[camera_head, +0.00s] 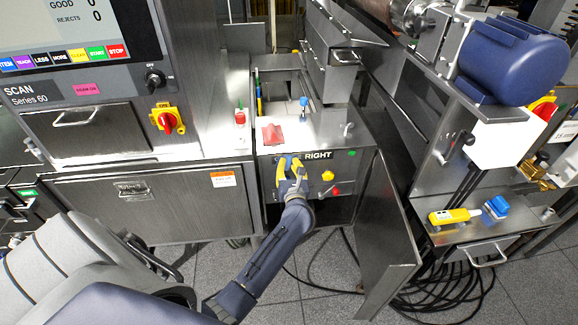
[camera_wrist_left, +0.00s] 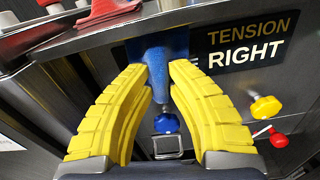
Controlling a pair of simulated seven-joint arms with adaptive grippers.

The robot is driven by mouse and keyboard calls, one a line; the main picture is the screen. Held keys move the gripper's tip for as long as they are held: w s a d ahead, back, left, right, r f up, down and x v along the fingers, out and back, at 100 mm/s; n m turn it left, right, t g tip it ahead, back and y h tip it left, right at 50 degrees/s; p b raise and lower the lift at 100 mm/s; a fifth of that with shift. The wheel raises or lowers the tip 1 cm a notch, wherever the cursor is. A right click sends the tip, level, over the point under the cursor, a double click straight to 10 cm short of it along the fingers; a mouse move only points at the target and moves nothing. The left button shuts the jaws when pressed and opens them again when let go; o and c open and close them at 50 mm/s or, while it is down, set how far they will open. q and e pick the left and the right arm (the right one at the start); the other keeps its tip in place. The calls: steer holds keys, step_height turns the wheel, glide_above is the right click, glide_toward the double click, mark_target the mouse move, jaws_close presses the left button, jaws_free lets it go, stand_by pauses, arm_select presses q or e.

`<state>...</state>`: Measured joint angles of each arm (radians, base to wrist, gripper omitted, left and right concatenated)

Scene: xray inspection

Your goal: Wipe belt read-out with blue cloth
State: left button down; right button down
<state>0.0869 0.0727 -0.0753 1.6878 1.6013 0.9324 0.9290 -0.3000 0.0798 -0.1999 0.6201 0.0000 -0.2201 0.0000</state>
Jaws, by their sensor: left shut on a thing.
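My left gripper (camera_head: 290,163) has yellow fingers and is at the front panel of the steel cabinet, beside the black label that shows "TENSION" and "RIGHT" (camera_wrist_left: 245,42). In the left wrist view its fingers (camera_wrist_left: 160,75) close on a blue piece, which I take to be the blue cloth (camera_wrist_left: 157,62). The cloth is in front of the panel at the label's left end; whether it touches is not clear. Fingers and cloth hide that part, and I cannot make out the read-out itself. My right gripper is not in view.
A blue knob (camera_wrist_left: 166,123) is just below the fingers. Yellow (camera_head: 327,175) and red (camera_head: 336,190) knobs are right of them. A red item (camera_head: 272,133) lies on the ledge above. An open steel door (camera_head: 385,235) stands to the right.

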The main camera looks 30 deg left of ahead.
arm_select(q)
steer(key=shift+w+a, duration=0.25)
steer(key=shift+w, duration=0.1)
stand_by(0.3)
steer(key=w+d, duration=0.2)
steer(key=d, duration=0.1)
steer(key=shift+w, duration=0.3)
steer(key=shift+a, duration=0.1)
steer(key=shift+s+a+r, duration=0.1)
steer(key=shift+s+a, duration=0.5)
steer(key=shift+a, duration=0.25)
steer(key=shift+s+a, duration=0.6)
steer(key=shift+a, duration=0.2)
steer(key=shift+v, duration=3.05)
steer(key=shift+d, duration=0.15)
